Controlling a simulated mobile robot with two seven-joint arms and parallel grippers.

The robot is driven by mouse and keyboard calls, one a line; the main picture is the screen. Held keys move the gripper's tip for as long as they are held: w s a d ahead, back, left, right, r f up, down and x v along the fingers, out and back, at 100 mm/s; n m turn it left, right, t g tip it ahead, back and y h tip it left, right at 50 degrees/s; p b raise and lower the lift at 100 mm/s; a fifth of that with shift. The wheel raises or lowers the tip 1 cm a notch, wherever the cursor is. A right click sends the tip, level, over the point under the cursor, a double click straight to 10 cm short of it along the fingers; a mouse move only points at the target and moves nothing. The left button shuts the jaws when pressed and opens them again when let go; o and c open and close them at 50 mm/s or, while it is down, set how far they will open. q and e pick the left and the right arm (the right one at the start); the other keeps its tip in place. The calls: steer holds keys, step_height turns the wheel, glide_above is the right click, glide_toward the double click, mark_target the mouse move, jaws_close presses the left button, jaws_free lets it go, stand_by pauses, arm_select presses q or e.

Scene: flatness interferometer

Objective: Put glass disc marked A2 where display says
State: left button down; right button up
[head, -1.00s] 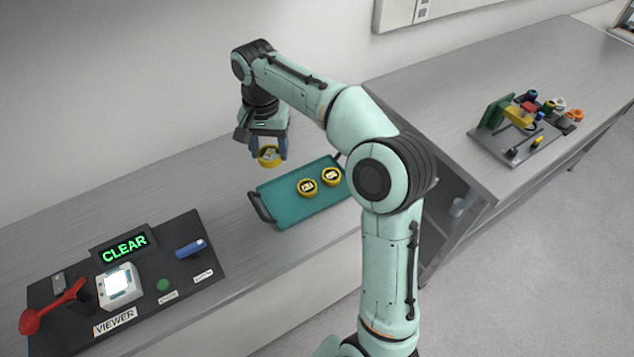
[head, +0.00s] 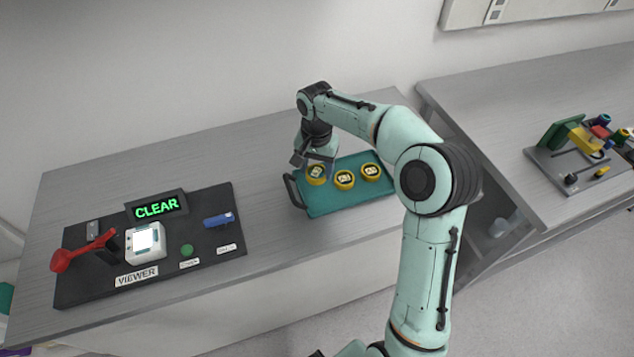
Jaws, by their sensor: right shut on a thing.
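The display (head: 157,207) reads CLEAR in green, at the back of a dark viewer board. My right gripper (head: 316,166) points down at the left end of the teal tray (head: 335,207), shut on a yellow-rimmed glass disc (head: 316,177). I cannot tell whether this disc touches the tray floor. Two similar discs lie on the tray just to its right, a middle disc (head: 344,181) and a right disc (head: 371,171). Their markings are too small to read, so I cannot tell which is A2. My left gripper is not in view.
The viewer board (head: 85,290) holds a white viewer (head: 146,241) with a lit screen, a red lever (head: 80,252), a green button (head: 187,250) and a blue handle (head: 219,219). A colourful fixture (head: 585,143) stands on the right bench. Bench between board and tray is clear.

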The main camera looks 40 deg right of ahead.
mark_target(317, 190)
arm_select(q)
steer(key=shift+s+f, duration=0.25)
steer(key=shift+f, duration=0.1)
arm_select(e)
steer(key=shift+f, duration=2.95)
steer(key=shift+f+b, duration=0.15)
steer(key=shift+b, duration=0.15)
steer(key=o, duration=0.8)
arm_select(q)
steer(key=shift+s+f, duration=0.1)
arm_select(e)
step_height(317, 190, up, 12)
steer(key=shift+w+f+p, duration=0.1)
steer(key=shift+f+p, duration=0.1)
steer(key=shift+p, duration=0.55)
steer(key=shift+r, duration=0.4)
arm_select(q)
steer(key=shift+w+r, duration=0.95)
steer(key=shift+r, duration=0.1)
